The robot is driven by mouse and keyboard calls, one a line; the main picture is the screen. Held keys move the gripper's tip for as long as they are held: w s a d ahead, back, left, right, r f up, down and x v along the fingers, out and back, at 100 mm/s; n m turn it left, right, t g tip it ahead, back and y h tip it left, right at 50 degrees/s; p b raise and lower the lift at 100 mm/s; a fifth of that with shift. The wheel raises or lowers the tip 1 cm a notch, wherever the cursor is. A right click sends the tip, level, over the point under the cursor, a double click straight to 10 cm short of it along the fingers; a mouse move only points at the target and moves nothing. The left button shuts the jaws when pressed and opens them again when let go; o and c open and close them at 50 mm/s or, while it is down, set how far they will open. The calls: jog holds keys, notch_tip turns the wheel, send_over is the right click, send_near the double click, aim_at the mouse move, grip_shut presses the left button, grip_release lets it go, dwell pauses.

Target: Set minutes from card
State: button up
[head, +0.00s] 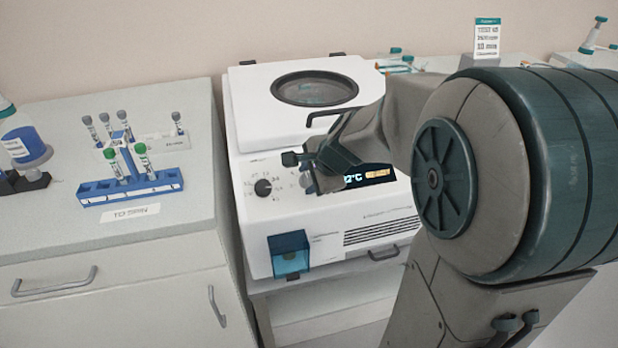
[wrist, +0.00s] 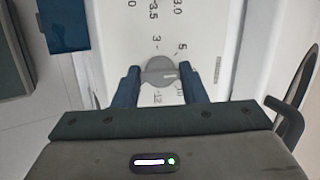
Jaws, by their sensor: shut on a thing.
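The white centrifuge (head: 250,225) stands in the middle of the head view with its lid down. Its black knob (head: 263,188) is on the left of the front panel. My gripper (head: 306,172) is at the panel, right of the black knob. In the wrist view my gripper (wrist: 160,76) is shut on a grey dial knob (wrist: 157,66), one finger on each side.
A blue tube rack (head: 130,187) with several tubes stands on the left cabinet. A blue-capped vessel (head: 26,145) is at the far left. A small blue box (head: 289,254) sits on the centrifuge's lower front. My arm hides much of the right side.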

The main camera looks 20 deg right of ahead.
jog(key=m+t, duration=0.1)
jog(key=m, duration=0.4)
jog(key=shift+s+m, duration=0.1)
jog(key=shift+m, duration=0.2)
jog(key=shift+m+t+h, duration=0.4)
jog(key=shift+m+t, duration=0.1)
jog(key=shift+m, duration=1.9)
jog(key=o, duration=1)
jog(key=p+v, duration=0.7)
jog(key=v, duration=0.6)
jog(key=shift+s+r, duration=0.3)
